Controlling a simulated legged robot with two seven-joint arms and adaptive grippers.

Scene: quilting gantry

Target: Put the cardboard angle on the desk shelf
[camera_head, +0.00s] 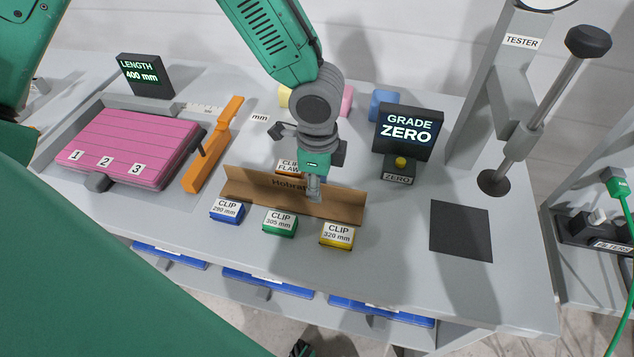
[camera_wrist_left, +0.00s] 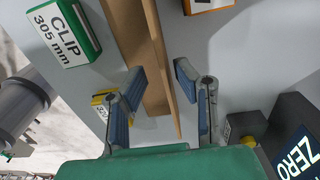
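The cardboard angle (camera_head: 343,207) is a long brown L-shaped strip lying on the grey desk (camera_head: 400,270), behind a row of clip boxes. Print on it is partly hidden by my left gripper (camera_head: 314,192), which hangs over its middle. In the left wrist view the cardboard angle (camera_wrist_left: 130,30) runs between the two spread fingers of the left gripper (camera_wrist_left: 160,75), with gaps at the tips. The gripper looks open. A lower shelf (camera_head: 440,330) with blue trays shows under the desk's front edge; I cannot tell whether it is the desk shelf.
Blue (camera_head: 227,211), green (camera_head: 280,222) and yellow (camera_head: 337,234) clip boxes stand close in front of the angle, an orange one (camera_head: 287,168) behind it. The GRADE display (camera_head: 409,130) and tester post (camera_head: 500,90) stand right. Pink sheets (camera_head: 125,150) and an orange tool (camera_head: 212,150) lie left.

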